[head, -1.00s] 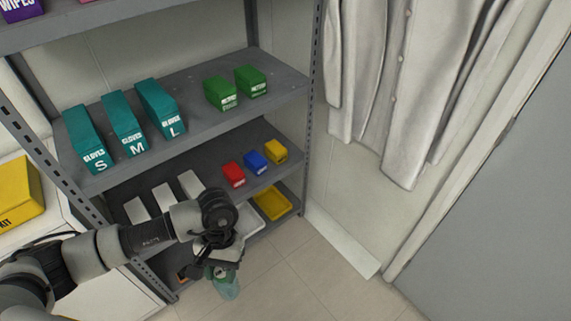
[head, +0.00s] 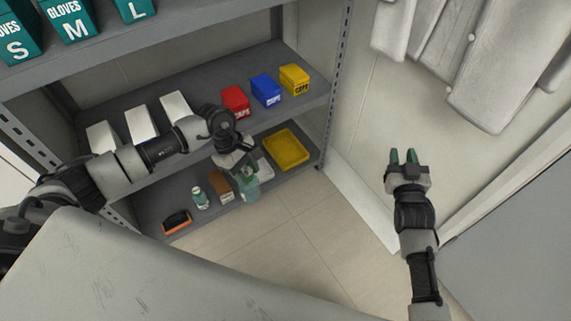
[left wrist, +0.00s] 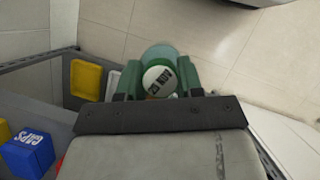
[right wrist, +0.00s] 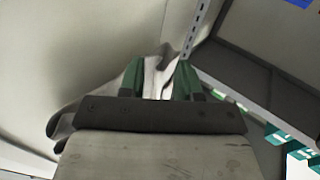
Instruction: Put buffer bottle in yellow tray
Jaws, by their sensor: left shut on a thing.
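A translucent green bottle (head: 249,190) with a white cap is held in my left gripper (head: 243,170), in front of the lowest shelf. In the left wrist view its lettered white cap (left wrist: 160,80) sits between the two green fingers. The lettering is too unclear to read. The yellow tray (head: 287,150) is on the lowest shelf at its right end, to the right of and behind the bottle; it also shows in the left wrist view (left wrist: 86,79). It looks empty.
A white tray (head: 265,171) is left of the yellow tray, partly hidden. The shelf above holds red, blue and yellow (head: 294,80) boxes. White coats hang at right.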

